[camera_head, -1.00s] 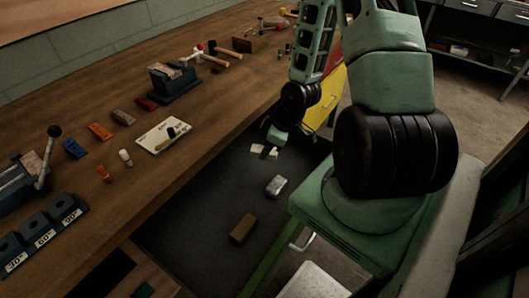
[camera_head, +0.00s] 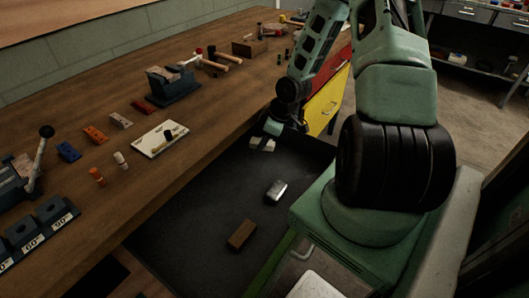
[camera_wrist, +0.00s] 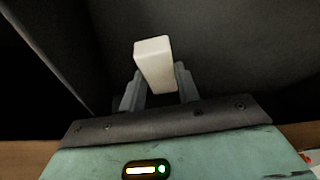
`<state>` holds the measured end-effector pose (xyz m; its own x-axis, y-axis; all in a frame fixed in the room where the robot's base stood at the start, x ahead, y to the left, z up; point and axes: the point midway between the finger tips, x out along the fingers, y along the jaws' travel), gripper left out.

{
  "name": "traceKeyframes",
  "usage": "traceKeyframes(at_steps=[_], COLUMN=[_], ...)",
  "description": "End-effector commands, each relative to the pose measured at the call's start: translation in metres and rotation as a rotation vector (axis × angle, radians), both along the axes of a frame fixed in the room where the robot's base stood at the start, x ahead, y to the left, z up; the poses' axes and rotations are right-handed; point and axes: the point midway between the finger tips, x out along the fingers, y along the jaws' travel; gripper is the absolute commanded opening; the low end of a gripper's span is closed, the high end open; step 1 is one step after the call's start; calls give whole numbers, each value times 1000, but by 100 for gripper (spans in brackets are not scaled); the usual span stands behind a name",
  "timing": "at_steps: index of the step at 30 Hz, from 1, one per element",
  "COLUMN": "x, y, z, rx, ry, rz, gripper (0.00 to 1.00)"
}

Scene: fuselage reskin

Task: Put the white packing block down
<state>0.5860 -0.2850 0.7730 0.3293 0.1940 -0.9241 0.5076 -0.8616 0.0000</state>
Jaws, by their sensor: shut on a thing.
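The white packing block (camera_wrist: 154,65) is a pale oblong block between the fingers of my gripper (camera_wrist: 158,77) in the wrist view. The gripper is shut on it, and the block sticks out past the fingertips. In the head view my gripper (camera_head: 263,143) hangs over the far end of a dark tray-like surface (camera_head: 190,215) beside the bench. There the block is small and hard to tell from the fingers. In the wrist view, dark surfaces lie behind the block, and I cannot tell whether it touches anything.
A silver block (camera_head: 277,191) and a brown block (camera_head: 241,235) lie on the dark surface. The wooden bench (camera_head: 215,125) runs along the left, with a vise (camera_head: 172,82), a white board (camera_head: 164,139) and tools.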

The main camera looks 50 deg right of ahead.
Motion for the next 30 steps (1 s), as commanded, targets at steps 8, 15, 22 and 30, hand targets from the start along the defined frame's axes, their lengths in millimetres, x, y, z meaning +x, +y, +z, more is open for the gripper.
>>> traceKeyframes(at_steps=[8, 15, 22, 30], x=[0, 0, 0, 0], y=[0, 0, 0, 0], z=[-16, -41, -39, -42], rx=[0, -1, -1, 0], ry=[0, 0, 0, 0], rz=[0, 0, 0, 0], gripper=[10, 10, 10, 54])
